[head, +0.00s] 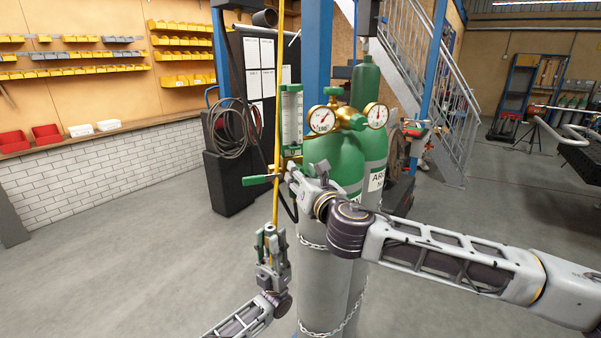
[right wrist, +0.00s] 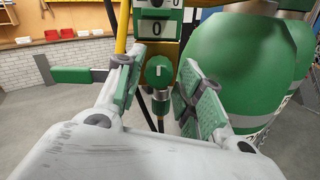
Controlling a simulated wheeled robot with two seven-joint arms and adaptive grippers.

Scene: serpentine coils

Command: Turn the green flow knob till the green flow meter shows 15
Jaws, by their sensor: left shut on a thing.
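The green flow meter (head: 291,116) is an upright green-framed column with a pale scale, left of the gas gauges. The round green flow knob (right wrist: 158,70) has a white mark pointing up. My right gripper (right wrist: 160,86) is open, with a finger on each side of the knob and a visible gap at the left. In the head view its fingers are partly hidden at the meter's foot. My left gripper (head: 271,234) is shut on a yellow hose (head: 276,120).
Two green-topped cylinders (head: 340,156) stand chained behind my right arm, with brass gauges (head: 322,119) close to the meter. A green lever bar (head: 258,180) sticks out left of the meter. A dark cabinet (head: 228,180) stands behind. The floor at left is clear.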

